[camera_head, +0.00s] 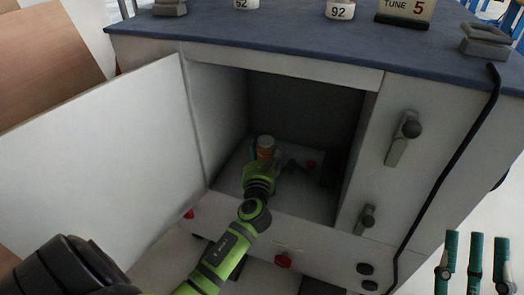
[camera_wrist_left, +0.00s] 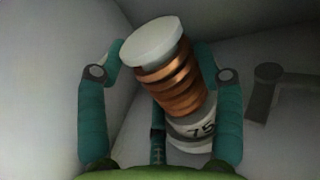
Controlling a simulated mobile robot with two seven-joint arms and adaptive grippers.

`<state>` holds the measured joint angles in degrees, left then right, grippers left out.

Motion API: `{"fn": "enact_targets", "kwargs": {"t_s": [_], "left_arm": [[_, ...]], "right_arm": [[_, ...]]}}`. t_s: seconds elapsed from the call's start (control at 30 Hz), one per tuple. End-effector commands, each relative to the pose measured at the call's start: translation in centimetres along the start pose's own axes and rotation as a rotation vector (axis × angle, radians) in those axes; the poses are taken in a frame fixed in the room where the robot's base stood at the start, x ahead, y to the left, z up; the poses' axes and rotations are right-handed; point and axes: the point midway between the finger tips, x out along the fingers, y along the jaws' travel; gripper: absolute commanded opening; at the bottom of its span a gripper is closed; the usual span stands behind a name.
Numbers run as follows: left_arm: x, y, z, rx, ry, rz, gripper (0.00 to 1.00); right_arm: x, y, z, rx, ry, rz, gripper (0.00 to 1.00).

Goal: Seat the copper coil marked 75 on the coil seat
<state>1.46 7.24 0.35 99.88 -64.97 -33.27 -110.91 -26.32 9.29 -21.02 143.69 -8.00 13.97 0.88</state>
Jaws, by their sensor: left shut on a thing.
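The copper coil marked 75 (camera_wrist_left: 172,85) has pale end caps and orange copper windings. It leans at a tilt between the teal fingers of my left gripper (camera_wrist_left: 160,95) in the left wrist view. My right gripper (camera_head: 473,265) shows teal fingers standing apart at the lower right, holding nothing visible. I cannot tell which thing is the coil seat.
The cabinet (camera_head: 285,55) has its white door (camera_head: 110,150) swung open to the left. A dark fitting (camera_wrist_left: 266,90) stands in the compartment. The blue top (camera_head: 270,30) bears pieces marked 62 (camera_head: 246,4) and 92 (camera_head: 340,10). A black cable (camera_head: 450,165) hangs at the right.

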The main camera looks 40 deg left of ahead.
Motion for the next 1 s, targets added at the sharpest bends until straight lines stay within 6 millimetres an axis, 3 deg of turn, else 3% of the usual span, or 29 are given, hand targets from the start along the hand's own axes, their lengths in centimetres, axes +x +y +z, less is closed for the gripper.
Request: {"fn": "enact_targets", "kwargs": {"t_s": [0.4, 0.43, 0.5, 0.87, 1.0], "left_arm": [[0.0, 0.0, -0.1, 0.0, -0.004, -0.001, 0.15], [0.0, 0.0, -0.1, 0.0, -0.004, -0.001, 0.71], [0.0, 0.0, -0.1, 0.0, -0.004, -0.001, 0.95], [-0.1, 0.0, -0.4, 0.001, 0.003, 0.0, 0.95], [-1.1, 0.0, -0.5, 0.001, 0.003, -0.001, 0.95]], "right_arm": [[0.0, 0.0, 0.0, 0.0, 0.0, 0.0, 0.4], [0.0, 0.0, 0.0, 0.0, 0.0, 0.0, 0.4], [0.0, 0.0, 0.0, 0.0, 0.0, 0.0, 0.4], [0.0, 0.0, 0.1, 0.0, 0.0, 0.0, 0.4], [-0.1, 0.0, 0.1, 0.0, 0.0, 0.0, 0.4]]}}
